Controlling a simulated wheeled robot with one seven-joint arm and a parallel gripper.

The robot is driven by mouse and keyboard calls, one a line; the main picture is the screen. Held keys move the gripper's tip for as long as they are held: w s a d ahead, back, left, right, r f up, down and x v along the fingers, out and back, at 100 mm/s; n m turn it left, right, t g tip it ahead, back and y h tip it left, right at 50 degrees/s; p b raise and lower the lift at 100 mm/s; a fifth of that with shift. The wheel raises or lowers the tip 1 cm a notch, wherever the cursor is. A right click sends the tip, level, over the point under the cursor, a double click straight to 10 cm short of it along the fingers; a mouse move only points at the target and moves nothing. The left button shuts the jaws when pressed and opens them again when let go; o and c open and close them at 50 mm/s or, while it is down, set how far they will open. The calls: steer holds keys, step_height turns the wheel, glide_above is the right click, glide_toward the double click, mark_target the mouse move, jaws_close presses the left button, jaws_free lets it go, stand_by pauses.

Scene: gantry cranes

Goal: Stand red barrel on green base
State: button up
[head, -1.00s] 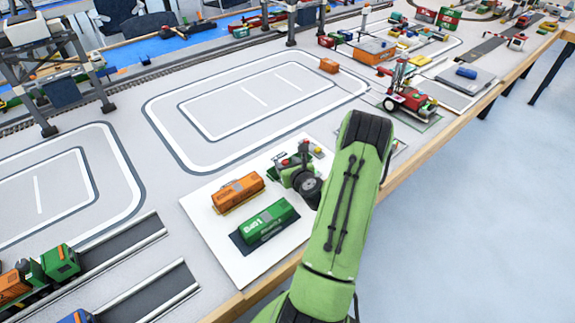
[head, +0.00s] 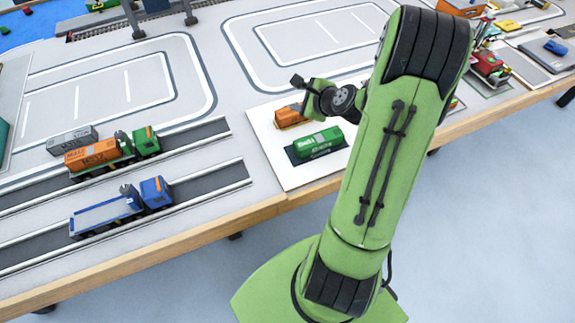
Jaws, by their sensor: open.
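My gripper (head: 297,82) is small in the head view, at the end of my green arm above the white mat. It is open, and I see nothing held in it. I cannot make out a red barrel or a green base; my arm covers the right part of the mat and the table behind it. A green container (head: 320,142) lies on a dark pad on the mat, in front of my gripper. An orange container (head: 290,116) sits just below my gripper in the picture, partly covered by it.
The white mat (head: 280,170) lies near the table's front edge. A red vehicle (head: 488,66) stands right of my arm.

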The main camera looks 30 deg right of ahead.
steer(key=s+a+r+n+g, duration=0.1)
steer(key=s+a+r+n, duration=0.2)
steer(key=a+n, duration=0.25)
steer(key=s+a+r+n+g+y, duration=0.1)
steer(key=s+a+r+n+g, duration=0.15)
steer(key=a+n, duration=0.3)
steer(key=s+a+r+n, duration=0.2)
steer(key=a+r+n, duration=0.2)
steer(key=a, duration=0.2)
steer(key=s+a+r+n+g, duration=0.1)
steer(key=s+a+n, duration=0.1)
steer(key=s+n, duration=0.3)
steer(key=s+a+r+n+g, duration=0.1)
steer(key=s+a+r+n, duration=0.1)
steer(key=s+n, duration=0.4)
steer(key=s, duration=0.5)
steer(key=shift+h, duration=0.4)
steer(key=shift+s+a+r, duration=0.1)
steer(key=shift+r, duration=0.1)
